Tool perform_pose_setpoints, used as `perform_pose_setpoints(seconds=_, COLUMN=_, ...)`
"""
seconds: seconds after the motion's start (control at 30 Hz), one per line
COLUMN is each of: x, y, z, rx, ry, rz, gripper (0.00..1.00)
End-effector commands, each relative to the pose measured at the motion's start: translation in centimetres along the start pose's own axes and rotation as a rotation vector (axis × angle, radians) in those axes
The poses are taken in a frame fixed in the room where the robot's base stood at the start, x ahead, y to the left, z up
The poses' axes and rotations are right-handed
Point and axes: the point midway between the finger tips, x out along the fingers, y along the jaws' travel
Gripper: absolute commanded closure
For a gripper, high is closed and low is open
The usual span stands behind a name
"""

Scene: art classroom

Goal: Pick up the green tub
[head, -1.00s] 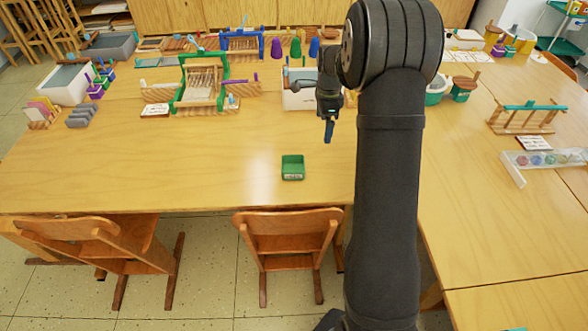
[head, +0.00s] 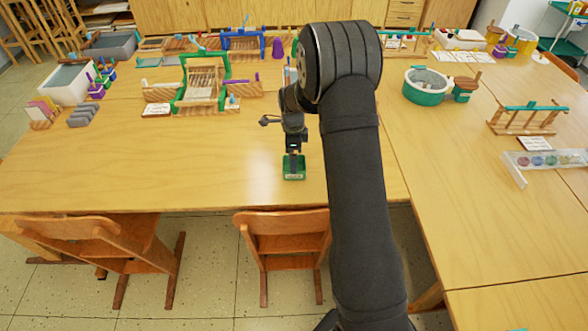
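The green tub (head: 294,176) is a small square open box with a pale label on its front. It sits on the wooden table near the front edge, behind a chair. My gripper (head: 294,160) points down at the tub's back side and covers part of its rim and inside. The fingers are small and dark here, so I cannot tell whether they are apart or closed, or whether they touch the tub.
The table (head: 180,185) around the tub is clear. A green loom (head: 203,85) stands behind to the left. A green-and-white round tub (head: 426,86) stands at the back right. Wooden chairs (head: 283,225) stand along the front edge.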

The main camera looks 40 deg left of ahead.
Motion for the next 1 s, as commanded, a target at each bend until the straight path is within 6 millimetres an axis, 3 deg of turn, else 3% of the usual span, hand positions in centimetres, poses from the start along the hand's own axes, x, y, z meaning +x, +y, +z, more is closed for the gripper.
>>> perform_pose_setpoints(seconds=0.27, x=1.7, y=0.1, z=-0.1, rx=0.000, ry=0.000, rz=0.002, gripper=0.04)
perform_pose_setpoints(seconds=0.53, x=5.5, y=0.1, z=-0.3, rx=-0.001, ry=0.000, rz=0.001, gripper=0.04)
perform_pose_setpoints(seconds=0.77, x=5.8, y=0.1, z=-0.3, rx=0.000, ry=-0.001, rz=-0.002, gripper=0.04)
perform_pose_setpoints(seconds=1.0, x=5.8, y=0.1, z=-0.3, rx=0.000, ry=-0.001, rz=-0.002, gripper=0.49)
